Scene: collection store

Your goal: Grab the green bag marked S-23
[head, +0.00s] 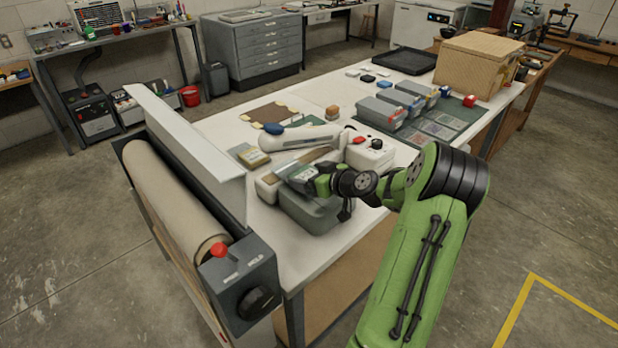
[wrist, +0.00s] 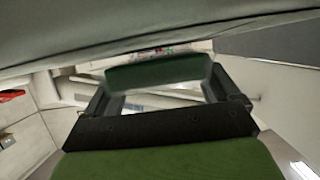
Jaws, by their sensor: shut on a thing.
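My gripper (head: 312,184) is over the grey-green tub (head: 318,217) near the front of the white table. In the wrist view my gripper (wrist: 160,92) has its two dark fingers on either side of a dark green bag (wrist: 157,74) and is shut on it. In the head view a small clear and greenish piece of the bag (head: 299,174) shows at the fingertips. I cannot read any marking on it. Whether the bag touches the tub I cannot tell.
A long white sealing device (head: 290,137) and a white box with a red knob (head: 369,152) stand just behind. Grey bins (head: 380,111) and a green mat (head: 437,128) lie further right. A paper roll holder (head: 180,200) edges the table's left.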

